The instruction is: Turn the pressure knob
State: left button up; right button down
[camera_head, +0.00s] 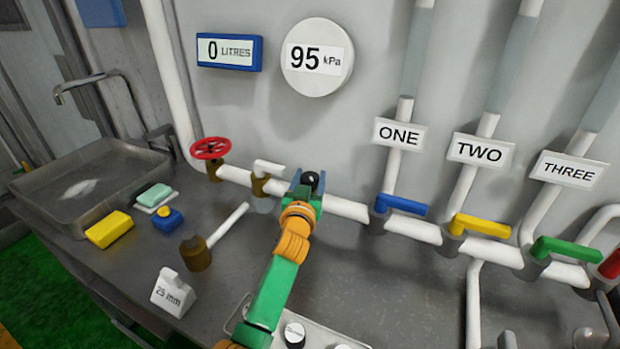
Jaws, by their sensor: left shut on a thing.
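My left gripper (307,183) reaches up from the bottom middle of the head view, with its dark blue fingers on either side of a small round black knob (310,178). The gripper is shut on this knob, which sits at the white horizontal pipe; the fingers and wrist hide its lower part. A round white pressure gauge (317,58) on the wall above reads 95 kPa. My right gripper is not in view.
A red wheel valve (210,149) and a white lever valve (267,168) are left of the gripper. Blue (400,205), yellow (480,225) and green (565,248) lever valves stand to the right. A blue box (229,53) reads 0 litres. A sink (95,190) is at left.

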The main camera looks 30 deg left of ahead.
pick_arm(q)
jog(key=r+m+h+p, duration=0.1)
jog(key=p, duration=0.2)
jog(key=shift+a+t+h, duration=0.1)
jog(key=shift+t+h, duration=0.2)
jog(key=shift+h, duration=0.1)
jog(key=shift+f+m+h+p, duration=0.4)
jog(key=shift+m+h, duration=0.2)
jog(key=shift+h, duration=0.1)
jog(key=shift+f, duration=0.1)
jog(key=o, duration=1.4)
jog(key=shift+c, duration=0.2)
jog(key=s+d, duration=0.1)
jog(key=s, duration=0.6)
jog(key=shift+b, duration=0.3)
